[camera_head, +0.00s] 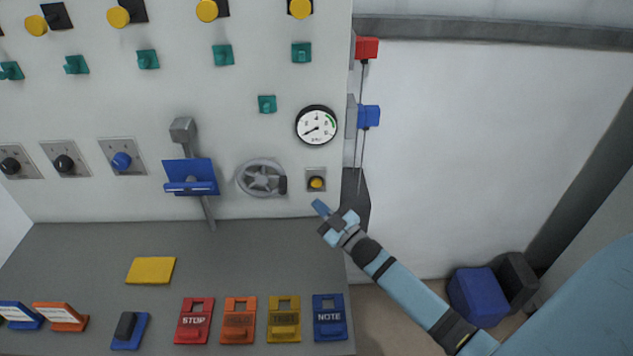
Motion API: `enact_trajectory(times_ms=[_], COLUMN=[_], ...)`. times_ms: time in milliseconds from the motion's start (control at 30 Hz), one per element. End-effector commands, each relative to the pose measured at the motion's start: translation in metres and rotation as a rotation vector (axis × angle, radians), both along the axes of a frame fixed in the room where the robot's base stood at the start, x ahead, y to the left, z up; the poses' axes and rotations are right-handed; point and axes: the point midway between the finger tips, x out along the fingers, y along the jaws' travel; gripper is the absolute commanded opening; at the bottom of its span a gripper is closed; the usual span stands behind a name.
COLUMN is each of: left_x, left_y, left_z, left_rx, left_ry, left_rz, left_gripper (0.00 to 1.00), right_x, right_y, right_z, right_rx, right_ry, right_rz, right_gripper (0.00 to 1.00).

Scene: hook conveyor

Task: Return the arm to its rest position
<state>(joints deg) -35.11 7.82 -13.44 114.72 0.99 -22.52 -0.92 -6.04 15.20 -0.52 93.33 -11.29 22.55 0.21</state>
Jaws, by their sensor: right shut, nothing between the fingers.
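My right arm comes in from the lower right, light blue with dark joints. Its right gripper (319,207) is shut and holds nothing. The fingertips are just below a small square plate with a yellow button (316,183) on the panel, by the right edge of the grey desk. Whether they touch anything is hard to tell, but a small gap to the button shows. My left gripper is not in view.
The white panel (235,120) carries a gauge (317,126), a handwheel (261,178), a lever and several knobs. The grey desk (240,255) holds colored tags along its front. Blue and black boxes (478,296) stand on the floor at right.

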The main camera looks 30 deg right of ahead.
Motion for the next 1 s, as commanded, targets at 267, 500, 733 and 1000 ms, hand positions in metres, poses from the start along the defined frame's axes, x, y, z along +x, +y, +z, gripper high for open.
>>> enact_trajectory(times_ms=[267,500,733,1000], left_x=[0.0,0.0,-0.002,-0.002], left_y=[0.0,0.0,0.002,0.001], left_z=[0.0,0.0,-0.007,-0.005], left_rx=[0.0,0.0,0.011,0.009], left_ry=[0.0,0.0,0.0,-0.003], left_rz=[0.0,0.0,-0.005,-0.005], left_gripper=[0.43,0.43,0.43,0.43], right_x=[0.0,0.0,-0.013,-0.084], right_y=[0.0,0.0,0.01,0.043], right_z=[0.0,0.0,-0.008,-0.033], right_rx=[-0.001,-0.001,0.027,0.114], right_ry=[0.0,0.0,0.136,0.632], right_rz=[0.0,0.0,-0.049,-0.189], right_gripper=[0.0,0.0,0.0,0.0])
